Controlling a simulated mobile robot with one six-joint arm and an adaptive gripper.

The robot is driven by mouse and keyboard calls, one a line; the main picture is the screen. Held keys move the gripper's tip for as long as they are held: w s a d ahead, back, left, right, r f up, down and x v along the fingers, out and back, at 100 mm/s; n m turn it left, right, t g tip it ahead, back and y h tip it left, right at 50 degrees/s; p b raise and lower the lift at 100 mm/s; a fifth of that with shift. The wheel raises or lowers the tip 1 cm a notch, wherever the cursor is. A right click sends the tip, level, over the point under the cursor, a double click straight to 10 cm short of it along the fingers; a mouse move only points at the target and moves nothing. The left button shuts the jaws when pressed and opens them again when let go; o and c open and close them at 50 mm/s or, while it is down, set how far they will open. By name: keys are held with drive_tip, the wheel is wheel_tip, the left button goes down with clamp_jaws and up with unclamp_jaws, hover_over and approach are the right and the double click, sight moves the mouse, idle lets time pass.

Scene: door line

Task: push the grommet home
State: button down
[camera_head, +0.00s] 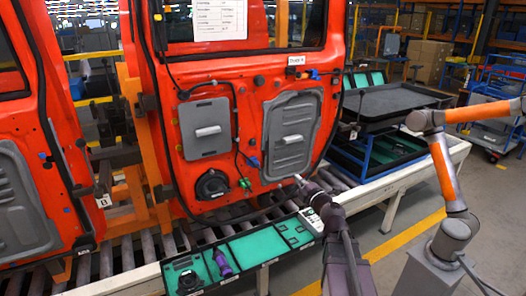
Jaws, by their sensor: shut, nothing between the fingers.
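The orange-red door (225,85) hangs upright over the roller line, with a black cable harness, green clip (245,183) and blue connector (253,161) on it. My gripper (300,181) is shut and empty, its tip in front of the door's lower right area, just below the larger grey panel (291,135). I cannot tell whether the tip touches the door. I cannot make out the grommet for certain; it is too small or hidden behind my gripper.
A green-lined tray (240,250) with a purple tool (222,263) lies along the line's front edge. Another red door (25,120) stands at the left. An orange-and-grey arm (444,165) stands at the right, near a black tray (390,101). The floor between has free room.

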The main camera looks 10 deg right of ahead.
drive_tip(key=s+d+f+m+g+h, duration=0.2)
drive_tip(key=d+f+m+g+h, duration=0.15)
drive_tip(key=m+h, duration=0.4)
drive_tip(key=s+d+f+m+g+h, duration=0.25)
drive_tip(key=f+m+h, duration=0.2)
drive_tip(key=m, duration=0.55)
drive_tip(key=s+a+f+m+g+y, duration=0.1)
drive_tip(key=s+a+f+g+y, duration=0.2)
drive_tip(key=s+a+f+g, duration=0.2)
drive_tip(key=s+a+f+m+g+y, duration=0.2)
drive_tip(key=s+a+f+g+y, duration=0.2)
drive_tip(key=s+a, duration=0.6)
wheel_tip(320, 180, down, 2)
drive_tip(key=s+g, duration=0.1)
drive_tip(key=g, duration=0.1)
drive_tip(key=shift+g, duration=0.3)
